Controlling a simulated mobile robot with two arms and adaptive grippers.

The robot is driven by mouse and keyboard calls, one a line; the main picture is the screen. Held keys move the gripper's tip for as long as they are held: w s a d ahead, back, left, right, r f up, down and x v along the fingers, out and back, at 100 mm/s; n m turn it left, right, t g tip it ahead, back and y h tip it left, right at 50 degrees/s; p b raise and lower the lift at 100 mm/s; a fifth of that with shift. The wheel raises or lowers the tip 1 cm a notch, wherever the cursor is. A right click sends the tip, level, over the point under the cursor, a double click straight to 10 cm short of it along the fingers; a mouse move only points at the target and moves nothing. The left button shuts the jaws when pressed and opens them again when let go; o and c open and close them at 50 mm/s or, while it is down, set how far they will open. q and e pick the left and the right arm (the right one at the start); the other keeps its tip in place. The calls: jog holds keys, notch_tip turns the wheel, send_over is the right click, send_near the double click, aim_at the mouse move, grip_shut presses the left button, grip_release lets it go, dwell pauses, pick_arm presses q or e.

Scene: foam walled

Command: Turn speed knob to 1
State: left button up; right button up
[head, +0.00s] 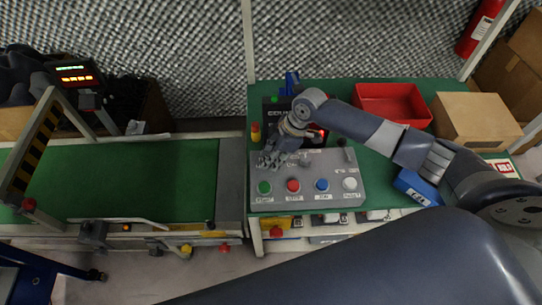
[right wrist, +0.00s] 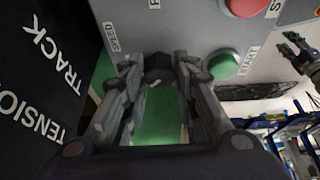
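The grey control panel (head: 330,170) lies on the green table, with green, red, blue and white buttons along its front edge. My right gripper (head: 268,160) is over the panel's left end, behind the green button (head: 264,187), and hides the speed knob in the head view. In the right wrist view the dark knob (right wrist: 158,68) is beside the SPEED label (right wrist: 110,37). The right gripper's fingers (right wrist: 158,80) are apart, one on each side of the knob; contact is unclear. A dark gripper, seemingly my left (right wrist: 290,43), shows at the right edge with its fingers spread.
A red bin (head: 390,103), a cardboard box (head: 475,120) and a blue box (head: 417,187) are on the table to the right. A black unit (right wrist: 40,80) marked TRACK and TENSION is close to the right gripper. A green conveyor (head: 130,180) stretches left.

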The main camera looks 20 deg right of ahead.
jog(key=shift+s+r+m+p, duration=0.1)
jog(key=shift+r+m+p, duration=0.1)
jog(key=shift+m+p, duration=0.4)
jog(key=m+t+p, duration=0.1)
jog(key=m+p, duration=0.1)
jog(key=p, duration=0.2)
jog(key=m+t+h+p, duration=0.1)
jog(key=m+p, duration=0.1)
jog(key=p, duration=0.2)
jog(key=shift+s+a+r+m, duration=0.1)
jog(key=shift+a+r+m, duration=0.05)
jog(key=shift+m, duration=0.25)
jog(key=shift+m+t+h+p, duration=0.3)
jog(key=shift+m+p, duration=0.7)
jog(key=shift+p, duration=0.1)
jog(key=shift+f+m+p, duration=0.25)
jog(key=shift+m+p, duration=0.25)
jog(key=o, duration=1)
jog(key=shift+o, duration=0.2)
